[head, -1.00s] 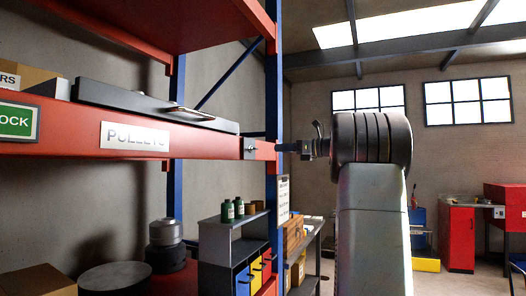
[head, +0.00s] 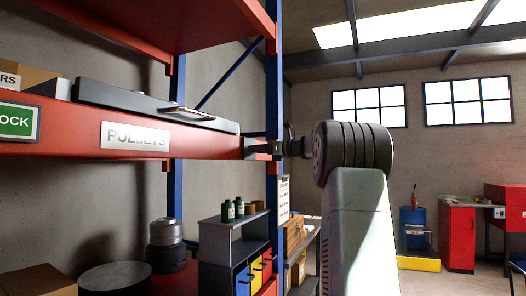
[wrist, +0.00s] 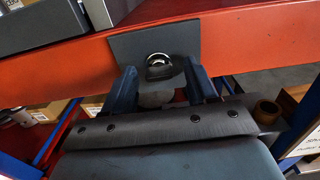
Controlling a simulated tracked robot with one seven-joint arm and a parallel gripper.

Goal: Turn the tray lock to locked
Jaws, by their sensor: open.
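The tray lock is a small round metal knob with a dark tab (wrist: 158,66) on a dark grey plate (wrist: 125,46), fixed to the front of the red shelf beam. In the head view my gripper (head: 256,149) is at the right end of that beam and hides most of the lock. In the wrist view my gripper (wrist: 163,80) is open, with one finger on each side of the knob's lower part. I cannot tell whether the fingers touch it. The grey tray (head: 150,104) with a handle (head: 187,112) lies on the shelf, left of the lock.
A blue rack upright (head: 272,205) stands close by my gripper. Green bottles (head: 233,209) stand on a small grey shelf below. The floor at the right has free room.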

